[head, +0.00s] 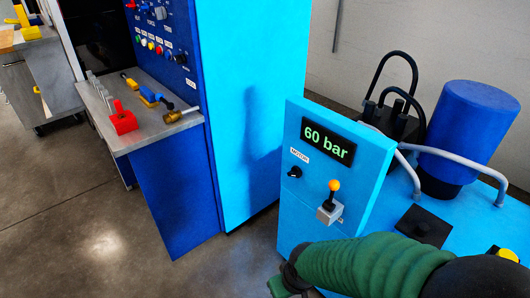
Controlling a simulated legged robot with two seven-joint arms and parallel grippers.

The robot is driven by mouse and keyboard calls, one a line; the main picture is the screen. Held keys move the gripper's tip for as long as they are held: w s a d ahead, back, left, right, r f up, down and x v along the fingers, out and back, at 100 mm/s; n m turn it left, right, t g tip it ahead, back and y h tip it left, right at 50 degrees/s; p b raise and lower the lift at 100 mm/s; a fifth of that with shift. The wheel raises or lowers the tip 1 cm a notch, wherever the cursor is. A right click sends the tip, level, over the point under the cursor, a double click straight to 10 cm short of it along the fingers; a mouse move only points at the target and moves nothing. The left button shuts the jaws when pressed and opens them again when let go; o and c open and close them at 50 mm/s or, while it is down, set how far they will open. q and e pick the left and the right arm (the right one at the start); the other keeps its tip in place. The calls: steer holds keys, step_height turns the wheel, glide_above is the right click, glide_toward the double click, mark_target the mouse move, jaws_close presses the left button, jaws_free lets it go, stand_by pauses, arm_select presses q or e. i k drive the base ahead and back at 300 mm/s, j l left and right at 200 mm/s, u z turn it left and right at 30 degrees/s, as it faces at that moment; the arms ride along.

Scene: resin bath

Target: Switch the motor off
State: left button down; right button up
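The light-blue control panel (307,192) stands right of centre. A small black knob (294,172) sits on its face, just below the label MOTOR (299,156); its exact setting is too small to tell. A lit display (328,141) above reads 60 bar in green. A lever with an orange ball (334,185) stands on a grey block to the right of the knob. My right arm, in a green sleeve, comes in from the lower right. My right gripper (282,287) is at the bottom edge, below and apart from the knob, with its fingers mostly cut off. My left gripper is out of view.
A blue motor cylinder (470,130) and black hoses (395,85) with grey pipes stand behind the panel. A yellow-topped button (507,254) is at the lower right. At left, a blue cabinet has a metal shelf (142,125) with a red handle (123,118). Open floor lies at lower left.

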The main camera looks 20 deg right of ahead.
mark_target(296, 171)
steer(key=i+l, duration=0.65)
steer(key=i, duration=0.25)
